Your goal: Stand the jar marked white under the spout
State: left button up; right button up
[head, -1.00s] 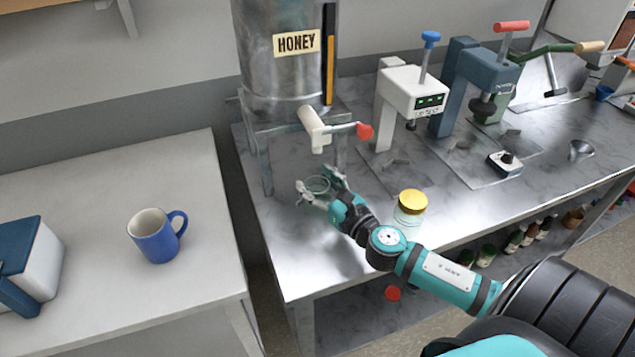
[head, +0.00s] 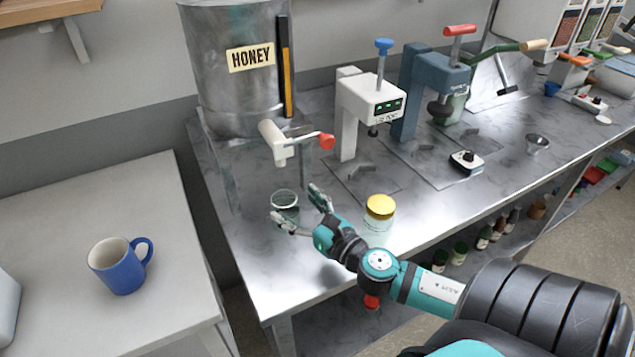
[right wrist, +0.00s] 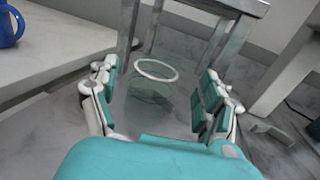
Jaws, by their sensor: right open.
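An open clear glass jar (head: 285,200) stands upright on the metal bench, below and slightly in front of the spout (head: 275,143) of the honey tank. In the right wrist view the jar (right wrist: 152,88) shows a whitish rim and seems empty; I cannot read any mark on it. My right gripper (head: 297,207) is open, its fingertips on the near side of the jar. In the right wrist view the fingers are spread on either side with clear gaps to the glass. My left gripper is not in view.
A gold-lidded jar (head: 378,215) stands close beside my right wrist. The tank stand's legs (head: 231,184) are behind the jar. A white press (head: 365,100) and a dark blue press (head: 425,85) stand to the right. A blue mug (head: 119,268) is on the left table.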

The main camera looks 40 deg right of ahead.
jog(key=s+b, duration=0.1)
jog(key=s, duration=0.5)
jog(key=shift+f+b, duration=0.1)
jog(key=shift+b, duration=0.2)
jog(key=shift+s, duration=0.7)
jog(key=shift+d, duration=0.1)
